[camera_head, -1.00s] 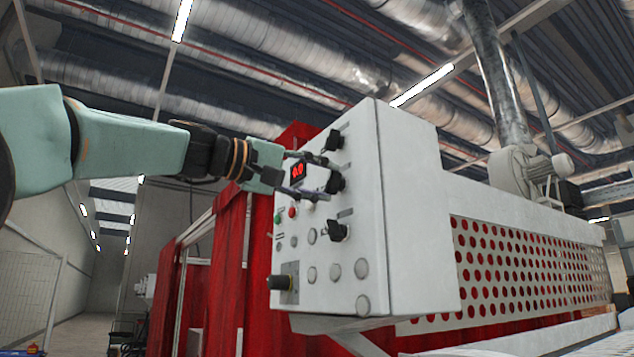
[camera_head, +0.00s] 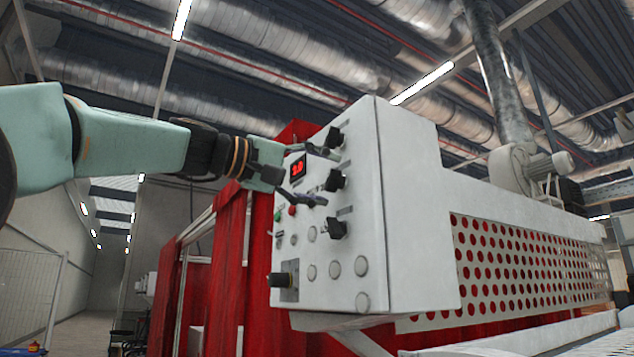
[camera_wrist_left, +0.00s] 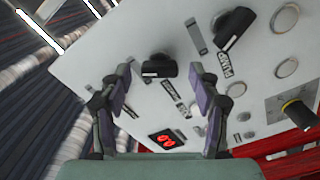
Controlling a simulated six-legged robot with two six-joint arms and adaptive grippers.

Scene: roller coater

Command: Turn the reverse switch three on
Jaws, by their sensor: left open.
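A white control panel (camera_head: 318,250) carries three black rotary switches: a top one (camera_head: 333,138), a middle one (camera_head: 336,180) and a lower one (camera_head: 337,228). My left gripper (camera_head: 318,178) is open in front of the panel, one finger above and one below the middle switch. In the left wrist view a black switch (camera_wrist_left: 158,66) shows beyond and between the open fingertips (camera_wrist_left: 160,80), with no clear contact. A second switch (camera_wrist_left: 235,25) has a label reading PUMP. I cannot read which switch is number three. My right gripper is not in view.
A red-lit display (camera_head: 298,169) sits beside the upper switches. Green and red buttons (camera_head: 292,211), several round grey buttons (camera_head: 361,266) and a yellow-and-black knob (camera_head: 284,280) share the panel. Red curtains (camera_head: 232,260) hang left of it; a perforated guard (camera_head: 530,265) lies right.

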